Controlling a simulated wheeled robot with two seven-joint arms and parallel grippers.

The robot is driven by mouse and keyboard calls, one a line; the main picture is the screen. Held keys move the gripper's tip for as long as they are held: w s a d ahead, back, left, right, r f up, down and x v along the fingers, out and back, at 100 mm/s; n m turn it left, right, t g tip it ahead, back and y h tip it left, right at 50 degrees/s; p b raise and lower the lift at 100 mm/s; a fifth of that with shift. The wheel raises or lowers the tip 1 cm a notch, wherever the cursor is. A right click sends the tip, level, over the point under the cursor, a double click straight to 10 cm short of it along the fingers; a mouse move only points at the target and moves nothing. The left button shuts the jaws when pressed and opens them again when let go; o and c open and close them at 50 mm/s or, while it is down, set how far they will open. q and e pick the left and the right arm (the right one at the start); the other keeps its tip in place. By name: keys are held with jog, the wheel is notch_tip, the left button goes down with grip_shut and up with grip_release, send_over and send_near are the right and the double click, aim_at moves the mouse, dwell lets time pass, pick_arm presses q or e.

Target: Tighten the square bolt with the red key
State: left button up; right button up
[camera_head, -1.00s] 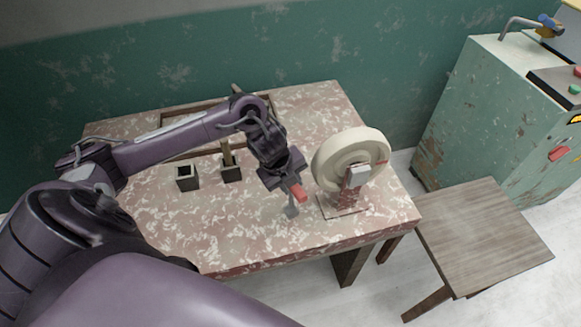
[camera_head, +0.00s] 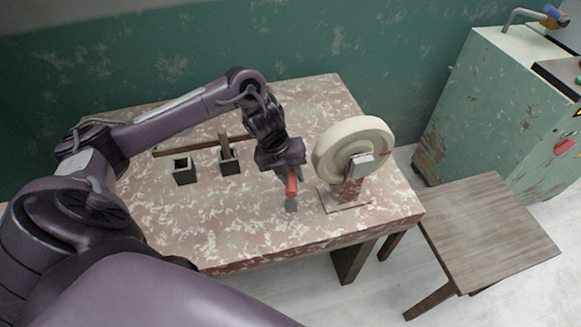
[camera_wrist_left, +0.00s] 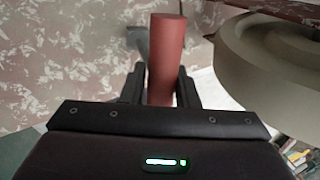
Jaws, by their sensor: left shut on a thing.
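The red key (camera_head: 292,185) has a red cylindrical handle and a grey end that points down toward the table. My left gripper (camera_head: 288,172) is shut on its handle, just left of the wheel. In the left wrist view the red handle (camera_wrist_left: 166,60) stands between the two dark fingers (camera_wrist_left: 160,88), with a grey part behind it. A cream wheel (camera_head: 328,146) stands on a red-brown mount (camera_head: 346,193) at the table's right end, with a pale grey block at its centre. I cannot make out the square bolt for certain. My right gripper is not in view.
The worn table (camera_head: 230,230) has clear room at its front. Two small dark square holders (camera_head: 184,172) (camera_head: 229,163) stand left of the gripper. A wooden stool (camera_head: 487,225) and a green cabinet (camera_head: 480,110) stand to the right.

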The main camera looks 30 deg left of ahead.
pick_arm(q)
jog(key=shift+d+m, duration=0.1)
jog(key=shift+m, duration=0.5)
jog(key=shift+w+m+g, duration=0.1)
jog(key=shift+m+g, duration=0.2)
jog(key=shift+m, duration=0.2)
jog(key=shift+r+m, duration=0.25)
jog(key=shift+m, duration=0.35)
jog(key=shift+m+g+p, duration=0.3)
jog(key=shift+m+p, duration=0.1)
jog(key=shift+p, duration=0.05)
jog(key=shift+f+m+h, duration=0.25)
jog(key=shift+m+h, duration=0.05)
